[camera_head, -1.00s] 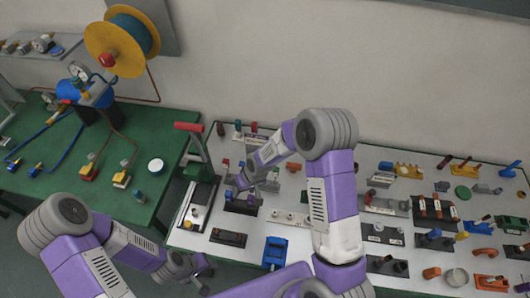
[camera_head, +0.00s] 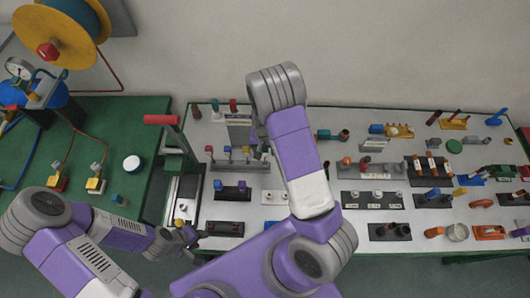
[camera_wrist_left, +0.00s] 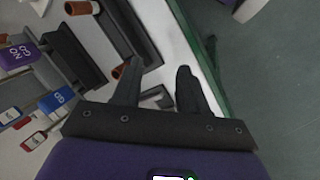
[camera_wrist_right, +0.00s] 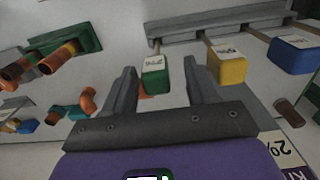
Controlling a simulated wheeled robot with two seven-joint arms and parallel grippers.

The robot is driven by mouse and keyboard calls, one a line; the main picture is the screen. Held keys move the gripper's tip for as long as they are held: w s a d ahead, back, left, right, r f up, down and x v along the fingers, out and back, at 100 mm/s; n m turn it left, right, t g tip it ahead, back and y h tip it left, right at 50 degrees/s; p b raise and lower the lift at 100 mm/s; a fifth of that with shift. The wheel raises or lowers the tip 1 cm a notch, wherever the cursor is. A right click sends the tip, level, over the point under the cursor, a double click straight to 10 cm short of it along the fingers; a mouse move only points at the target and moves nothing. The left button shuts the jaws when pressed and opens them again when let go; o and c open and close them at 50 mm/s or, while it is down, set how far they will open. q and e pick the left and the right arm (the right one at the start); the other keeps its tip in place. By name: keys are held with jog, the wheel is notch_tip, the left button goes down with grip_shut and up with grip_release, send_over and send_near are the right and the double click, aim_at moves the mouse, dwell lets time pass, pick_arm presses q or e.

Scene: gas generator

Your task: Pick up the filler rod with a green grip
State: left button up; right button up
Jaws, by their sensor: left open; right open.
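In the right wrist view a rod with a green grip (camera_wrist_right: 154,76) stands in a grey rack (camera_wrist_right: 185,32), beside a rod with a yellow grip (camera_wrist_right: 228,66) and one with a blue grip (camera_wrist_right: 293,55). My right gripper (camera_wrist_right: 162,82) is open, its fingers on either side of the green grip without visibly closing on it. In the head view the rack (camera_head: 235,166) stands on the white table, and my right arm partly covers its right end. My left gripper (camera_head: 193,238) is open and empty near the table's front left edge; its fingers also show in the left wrist view (camera_wrist_left: 157,82).
A holder with purple and blue blocks (camera_head: 232,190) is in front. Copper-coloured fittings (camera_wrist_right: 88,100) lie beside my right gripper. A green table (camera_head: 110,165) adjoins on the left.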

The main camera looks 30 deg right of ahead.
jog(key=f, duration=0.4)
jog(key=shift+s+f, duration=0.15)
jog(key=shift+s, duration=0.05)
jog(key=shift+c, duration=0.4)
jog(key=c, duration=0.8)
